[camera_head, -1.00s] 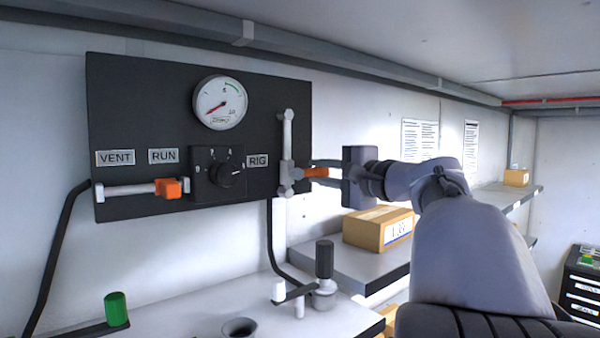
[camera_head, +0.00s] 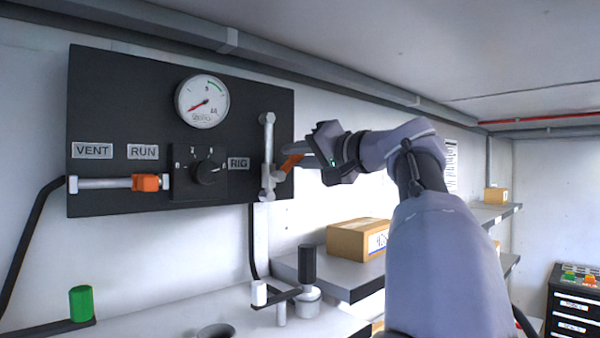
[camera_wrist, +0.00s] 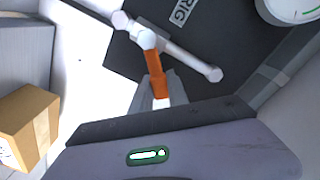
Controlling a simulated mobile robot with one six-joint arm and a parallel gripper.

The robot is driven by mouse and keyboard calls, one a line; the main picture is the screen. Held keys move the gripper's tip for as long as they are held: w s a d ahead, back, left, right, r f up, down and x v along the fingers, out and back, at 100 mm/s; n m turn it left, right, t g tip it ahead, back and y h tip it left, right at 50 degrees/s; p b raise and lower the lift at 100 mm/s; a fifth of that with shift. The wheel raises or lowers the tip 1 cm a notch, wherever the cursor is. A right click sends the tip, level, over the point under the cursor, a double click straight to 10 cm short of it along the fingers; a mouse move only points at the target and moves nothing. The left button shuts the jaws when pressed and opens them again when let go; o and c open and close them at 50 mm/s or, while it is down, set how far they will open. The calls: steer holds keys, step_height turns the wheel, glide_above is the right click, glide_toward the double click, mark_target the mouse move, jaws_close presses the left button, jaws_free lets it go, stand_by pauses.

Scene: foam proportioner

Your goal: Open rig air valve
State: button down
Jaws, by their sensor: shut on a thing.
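The rig air valve has an orange handle (camera_head: 290,163) on a vertical grey pipe (camera_head: 268,150), to the right of the RIG label (camera_head: 239,164) on the black panel (camera_head: 120,110). My gripper (camera_head: 307,156) comes from the right and is shut on the orange handle. In the head view the handle slants up to the right from the pipe. In the wrist view the orange handle (camera_wrist: 155,72) runs from the round valve hub down between my gripper's fingers (camera_wrist: 160,92).
The panel also carries a gauge (camera_head: 202,102), a selector knob (camera_head: 207,172) and a second orange-handled valve (camera_head: 146,182) on the left. Below are a bench with a black-capped fitting (camera_head: 308,265) and a green knob (camera_head: 82,303). A cardboard box (camera_head: 357,239) sits on the shelf.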

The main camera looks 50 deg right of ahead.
steer(key=a+n+b, duration=0.1)
steer(key=n, duration=0.1)
steer(key=a+r+n+b, duration=0.1)
steer(key=n, duration=0.1)
steer(key=shift+w+r+n, duration=0.15)
steer(key=shift+n, duration=0.15)
steer(key=shift+w+a+r+n+b, duration=0.15)
steer(key=shift+a+n+b, duration=0.2)
steer(key=shift+n, duration=0.45)
steer(key=shift+s+a+r+n+b, duration=0.1)
steer(key=shift+a+n+b, duration=0.15)
steer(key=shift+a+n, duration=0.4)
steer(key=shift+w+a+r+n+b, duration=0.15)
steer(key=shift+a+n+b, duration=0.15)
steer(key=shift+n, duration=0.65)
steer(key=shift+s, duration=0.1)
steer(key=c, duration=1.3)
jaws_free()
steer(key=s+b, duration=0.1)
steer(key=s, duration=0.4)
steer(key=s+a+b, duration=0.1)
steer(key=s, duration=0.5)
steer(key=s+a+b, duration=0.1)
steer(key=s, duration=0.5)
steer(key=shift+s, duration=0.1)
